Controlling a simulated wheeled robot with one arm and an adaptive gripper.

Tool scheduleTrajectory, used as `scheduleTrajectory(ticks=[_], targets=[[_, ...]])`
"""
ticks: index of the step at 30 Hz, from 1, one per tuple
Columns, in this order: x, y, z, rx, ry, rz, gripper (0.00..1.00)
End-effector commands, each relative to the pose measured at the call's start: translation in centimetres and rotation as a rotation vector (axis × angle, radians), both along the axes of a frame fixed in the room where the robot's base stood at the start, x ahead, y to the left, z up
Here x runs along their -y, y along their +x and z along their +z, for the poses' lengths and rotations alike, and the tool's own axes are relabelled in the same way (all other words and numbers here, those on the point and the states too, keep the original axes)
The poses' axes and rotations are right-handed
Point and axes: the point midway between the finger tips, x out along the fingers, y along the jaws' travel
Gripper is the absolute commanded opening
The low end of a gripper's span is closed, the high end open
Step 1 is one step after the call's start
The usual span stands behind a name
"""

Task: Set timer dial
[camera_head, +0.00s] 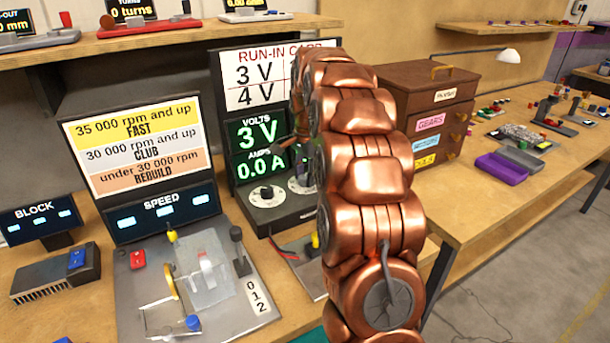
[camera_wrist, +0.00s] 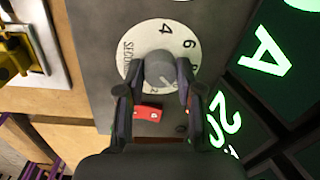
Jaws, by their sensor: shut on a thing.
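In the wrist view, the timer dial's white face (camera_wrist: 130,58) is marked SECONDS, with a 4 and a 6 legible. Its round grey knob (camera_wrist: 158,66) stands at the middle. My gripper (camera_wrist: 157,80) is shut on this knob, one dark finger on each side. The fingers cover part of the dial's lower scale, and I cannot clearly read the setting.
A red switch (camera_wrist: 148,112) lies just below the dial, close to the fingers. Another dial (camera_head: 266,196) shows on the supply's left side. The speed trap (camera_head: 215,309) stands left of the arm, and a brown drawer chest (camera_head: 425,88) stands right of it.

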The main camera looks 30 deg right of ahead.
Motion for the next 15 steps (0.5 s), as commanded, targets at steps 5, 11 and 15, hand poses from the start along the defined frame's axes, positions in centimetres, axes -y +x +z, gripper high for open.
scheduleTrajectory(ticks=[5, 11, 15], targets=[[0.08, 0.07, 0.13, 0.004, -0.002, -0.008, 0.01], [0.08, 0.06, 0.13, 0.004, -0.002, -0.008, 0.01], [0.08, 0.06, 0.12, 0.004, -0.002, -0.008, 0.43]])
